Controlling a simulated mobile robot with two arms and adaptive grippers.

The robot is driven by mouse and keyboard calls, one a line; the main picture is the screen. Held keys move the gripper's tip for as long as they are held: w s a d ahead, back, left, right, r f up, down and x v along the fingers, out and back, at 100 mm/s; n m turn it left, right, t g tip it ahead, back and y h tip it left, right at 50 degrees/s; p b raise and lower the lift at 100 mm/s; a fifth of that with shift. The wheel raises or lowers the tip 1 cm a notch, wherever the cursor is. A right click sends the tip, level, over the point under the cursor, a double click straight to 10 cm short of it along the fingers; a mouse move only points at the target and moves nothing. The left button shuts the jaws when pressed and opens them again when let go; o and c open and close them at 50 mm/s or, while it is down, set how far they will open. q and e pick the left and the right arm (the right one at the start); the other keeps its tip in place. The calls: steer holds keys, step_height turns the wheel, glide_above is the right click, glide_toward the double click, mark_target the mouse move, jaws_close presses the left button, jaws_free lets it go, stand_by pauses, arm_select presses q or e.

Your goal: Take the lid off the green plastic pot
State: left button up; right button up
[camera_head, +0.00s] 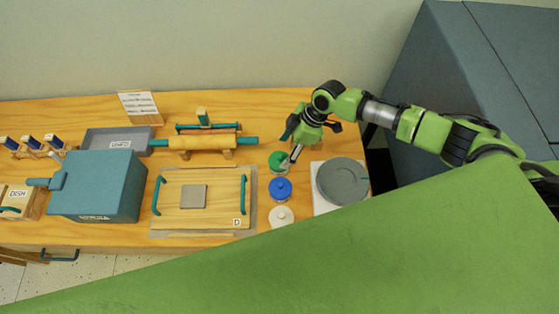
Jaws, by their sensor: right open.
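The green plastic pot (275,168) stands on the wooden table, behind a blue pot (280,189) and a white pot (281,216) in a short row. Its green top shows, partly covered by my right gripper. My right gripper (288,163) is open and points down at the right side of the green pot's top. I cannot tell whether the fingertips touch it. My left gripper is not in view.
A grey round disc (342,181) on a white board lies right of the pots. A wooden board (215,219) with teal handles lies left of them. A rolling pin (203,142) rests behind. A large blue-grey box (98,186) stands at the left.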

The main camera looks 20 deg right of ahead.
mark_target(280, 156)
steer(key=b+x, duration=0.3)
steer(key=x, duration=0.2)
steer(key=shift+r, duration=0.15)
steer(key=c, duration=0.6)
